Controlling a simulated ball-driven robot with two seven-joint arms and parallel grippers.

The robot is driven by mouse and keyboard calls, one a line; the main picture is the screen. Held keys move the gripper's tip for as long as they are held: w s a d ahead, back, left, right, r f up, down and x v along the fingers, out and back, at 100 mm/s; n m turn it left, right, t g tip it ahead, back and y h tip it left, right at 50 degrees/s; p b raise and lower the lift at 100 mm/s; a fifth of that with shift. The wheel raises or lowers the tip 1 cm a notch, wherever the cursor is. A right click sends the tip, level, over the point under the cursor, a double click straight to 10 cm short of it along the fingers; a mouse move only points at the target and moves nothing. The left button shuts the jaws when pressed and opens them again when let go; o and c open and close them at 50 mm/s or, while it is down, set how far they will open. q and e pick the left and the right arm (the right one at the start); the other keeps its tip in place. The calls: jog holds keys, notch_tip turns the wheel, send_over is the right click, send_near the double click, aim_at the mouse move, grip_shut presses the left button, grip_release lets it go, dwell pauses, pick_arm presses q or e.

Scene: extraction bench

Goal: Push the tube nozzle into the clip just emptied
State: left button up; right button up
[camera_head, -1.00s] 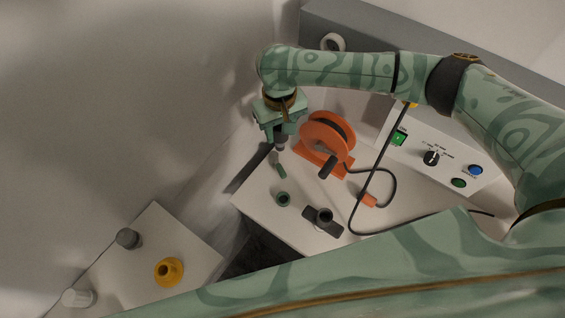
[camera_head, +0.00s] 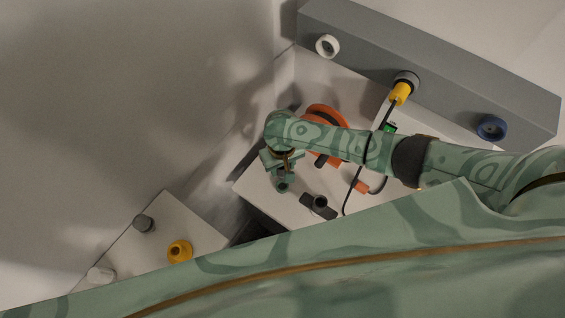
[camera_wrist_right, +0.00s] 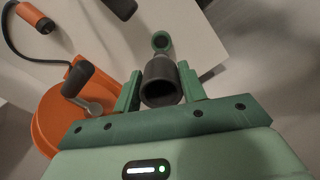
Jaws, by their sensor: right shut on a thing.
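My right gripper (camera_head: 281,172) is shut on a dark grey, hollow nozzle (camera_wrist_right: 161,82), seen between its fingers in the right wrist view with its open end facing the camera. Just beyond it is a small green ring (camera_wrist_right: 161,41), which also shows below the gripper in the head view (camera_head: 283,187). A black holder with a round post (camera_head: 318,206) stands to the right of the ring. Which of these is the emptied clip I cannot tell. My left gripper is not in view.
An orange reel (camera_head: 325,113) is partly behind my right arm, with a black cable (camera_head: 351,192). A grey box (camera_head: 455,88) at the back carries white, yellow-plugged and blue ports. A separate bench at the left holds grey (camera_head: 143,223), yellow (camera_head: 179,251) and white (camera_head: 101,275) pieces.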

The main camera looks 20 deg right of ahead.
jog(key=shift+f+b, duration=2)
jog(key=shift+f, duration=0.85)
jog(key=shift+p, duration=0.4)
jog(key=shift+p, duration=0.6)
jog(key=shift+f+b, duration=1)
jog(key=shift+f, duration=0.3)
jog(key=o, duration=1.2)
jog(key=shift+c, duration=0.2)
